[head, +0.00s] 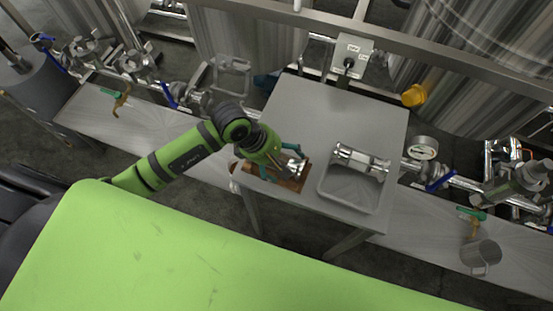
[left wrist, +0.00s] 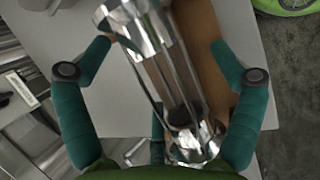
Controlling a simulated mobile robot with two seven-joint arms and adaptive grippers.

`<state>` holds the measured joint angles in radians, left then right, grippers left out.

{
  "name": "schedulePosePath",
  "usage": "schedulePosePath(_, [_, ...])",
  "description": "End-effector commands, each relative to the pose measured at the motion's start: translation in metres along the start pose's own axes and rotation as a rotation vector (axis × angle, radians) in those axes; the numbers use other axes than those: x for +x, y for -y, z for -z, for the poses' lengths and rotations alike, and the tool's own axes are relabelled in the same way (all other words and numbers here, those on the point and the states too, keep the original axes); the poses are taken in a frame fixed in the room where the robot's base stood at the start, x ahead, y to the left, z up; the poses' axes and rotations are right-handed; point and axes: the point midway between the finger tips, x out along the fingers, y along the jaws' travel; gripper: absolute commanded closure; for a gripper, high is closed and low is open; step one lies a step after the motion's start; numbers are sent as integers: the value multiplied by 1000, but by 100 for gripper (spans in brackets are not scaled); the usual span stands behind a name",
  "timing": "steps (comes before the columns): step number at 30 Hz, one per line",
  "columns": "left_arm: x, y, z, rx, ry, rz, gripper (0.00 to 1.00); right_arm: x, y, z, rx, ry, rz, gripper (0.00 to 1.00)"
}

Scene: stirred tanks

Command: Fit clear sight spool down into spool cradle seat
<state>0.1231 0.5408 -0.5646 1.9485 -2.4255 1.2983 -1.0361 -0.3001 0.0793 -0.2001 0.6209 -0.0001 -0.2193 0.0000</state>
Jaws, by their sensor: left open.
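A clear sight spool (left wrist: 195,143) with shiny metal ends and thin rods between them lies between my left gripper's fingers in the left wrist view. Its metal end (head: 296,169) shows beside the gripper in the head view. Under it is a brown block (head: 291,184), apparently the spool cradle, at the table's near left corner; it also shows in the wrist view (left wrist: 207,62). My left gripper (head: 280,166) is open, its teal fingers on either side of the spool. The gripper hides much of the spool and block, so I cannot tell how fully the spool is seated. My right gripper is out of view.
A grey tray (head: 326,190) stands on the table's right side, with a similar metal-ended spool (head: 360,159) across its far part. The table's far half (head: 330,112) is clear. A switch box (head: 351,54) stands behind it. Pipework with valves runs on both sides.

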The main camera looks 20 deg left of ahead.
Motion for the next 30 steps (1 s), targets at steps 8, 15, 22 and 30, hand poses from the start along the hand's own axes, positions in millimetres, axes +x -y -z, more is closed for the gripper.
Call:
schedulePosePath(8, [0,0,0,0,1,1,23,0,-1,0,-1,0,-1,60])
schedulePosePath(15, [0,0,-1,1,2,0,88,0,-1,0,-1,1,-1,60])
schedulePosePath(22, [0,1,-1,0,1,3,89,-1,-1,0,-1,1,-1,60])
schedulePosePath(30, [-12,-4,-5,5,1,-3,89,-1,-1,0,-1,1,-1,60])
